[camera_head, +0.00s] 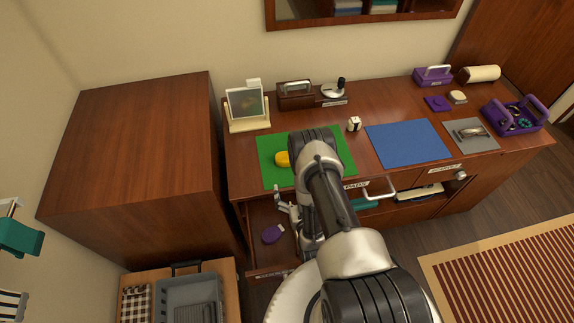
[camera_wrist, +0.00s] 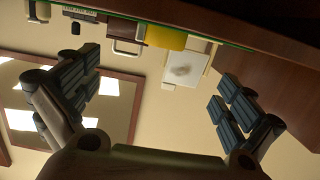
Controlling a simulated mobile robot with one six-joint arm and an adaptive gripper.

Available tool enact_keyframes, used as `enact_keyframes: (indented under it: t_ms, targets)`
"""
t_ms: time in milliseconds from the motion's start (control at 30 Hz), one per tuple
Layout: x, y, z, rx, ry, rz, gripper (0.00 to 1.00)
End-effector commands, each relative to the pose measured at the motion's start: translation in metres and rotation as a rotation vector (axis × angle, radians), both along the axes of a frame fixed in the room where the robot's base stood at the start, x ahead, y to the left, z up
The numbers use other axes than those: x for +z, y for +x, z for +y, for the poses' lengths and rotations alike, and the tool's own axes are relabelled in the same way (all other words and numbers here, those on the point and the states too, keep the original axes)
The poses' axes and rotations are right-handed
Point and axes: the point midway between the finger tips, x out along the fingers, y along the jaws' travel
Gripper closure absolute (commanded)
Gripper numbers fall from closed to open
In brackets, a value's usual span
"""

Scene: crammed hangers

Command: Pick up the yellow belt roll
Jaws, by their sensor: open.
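The yellow belt roll (camera_head: 282,159) lies on the green mat (camera_head: 274,177) on the desk, partly hidden by my arm. In the wrist view the yellow roll (camera_wrist: 165,37) shows near the top edge, beyond my fingers and between them. My gripper (camera_head: 284,203) is in front of the mat's near edge, over the open drawer and apart from the roll. In the wrist view my gripper (camera_wrist: 158,98) has its two fingers wide apart with nothing between them.
The open drawer (camera_head: 262,213) holds a purple item (camera_head: 272,234). A framed picture (camera_head: 246,104), a dark box with a handle (camera_head: 296,95) and a small white cube (camera_head: 354,124) stand near the mat. The blue mat (camera_head: 408,143) is bare. A tall cabinet (camera_head: 135,150) stands left.

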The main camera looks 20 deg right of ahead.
Motion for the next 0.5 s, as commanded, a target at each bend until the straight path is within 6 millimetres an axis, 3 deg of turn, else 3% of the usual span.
enact_keyframes:
  t_ms: [167, 300, 500]
  targets:
    - [-0.006, 0.011, -0.002, 0.0, -0.001, -0.003, 0.0]
    - [-0.006, 0.043, -0.009, 0.0, -0.002, -0.006, 0.0]
    - [-0.011, 0.072, -0.014, 0.0, 0.0, -0.002, 0.0]
